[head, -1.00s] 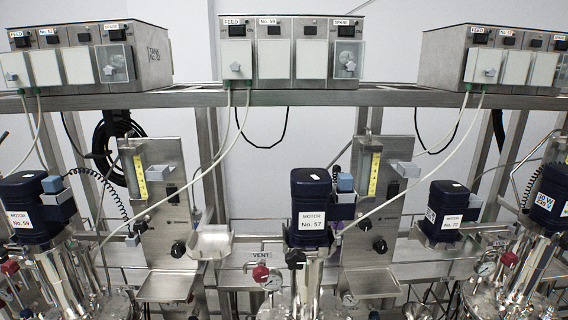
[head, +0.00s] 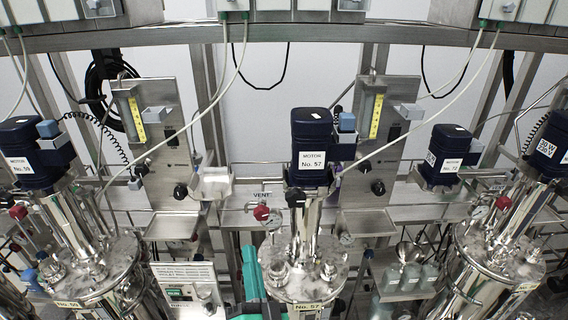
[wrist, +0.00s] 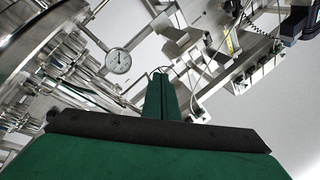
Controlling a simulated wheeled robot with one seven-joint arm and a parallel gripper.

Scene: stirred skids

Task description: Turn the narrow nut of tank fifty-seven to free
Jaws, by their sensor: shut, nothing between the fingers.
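Tank fifty-seven stands at the centre of the head view, with its dark blue motor labelled No. 57 (head: 312,140) on a shiny column and its steel lid (head: 305,290) below. Several metal fittings ring the lid; which one is the narrow nut I cannot tell at this size. My gripper (head: 250,262), green, rises from the bottom edge just left of the lid. Whether it touches anything there is unclear. In the wrist view the green fingers (wrist: 158,92) are together with nothing between them. A steel tank edge with fittings shows to their left.
A red vent valve (head: 261,212) and gauge (head: 272,220) sit above my gripper. Neighbouring tanks stand left (head: 90,265) and right (head: 500,255). A small panel (head: 188,290) is left of my gripper. Pale hoses cross above. The wrist view shows a gauge (wrist: 118,60) near the fingers.

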